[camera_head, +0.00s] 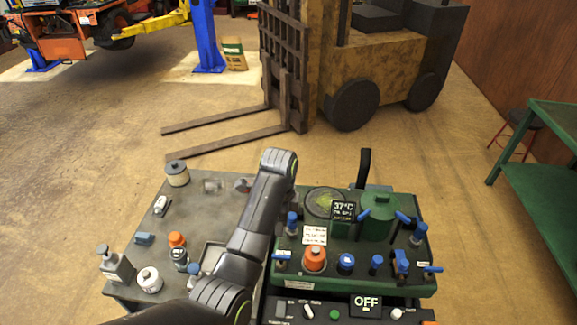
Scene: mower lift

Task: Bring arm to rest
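My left arm (255,220) comes in from the lower left, bends near the bottom of the view and reaches up and away between the grey table (190,210) and the green machine (300,255). Its rounded wrist end (279,162) is over the far edge of the table area. The fingers of my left gripper cannot be made out clearly, so I cannot tell whether it is open or shut. No held object shows. My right arm and gripper are not in view.
The table holds a pump bottle (115,264), a white jar (150,280), orange-capped bottle (177,240) and a tin (177,174). The machine has blue valves, a 37°C display (343,211) and an OFF sign (366,303). A forklift (375,70) stands beyond; open floor lies between.

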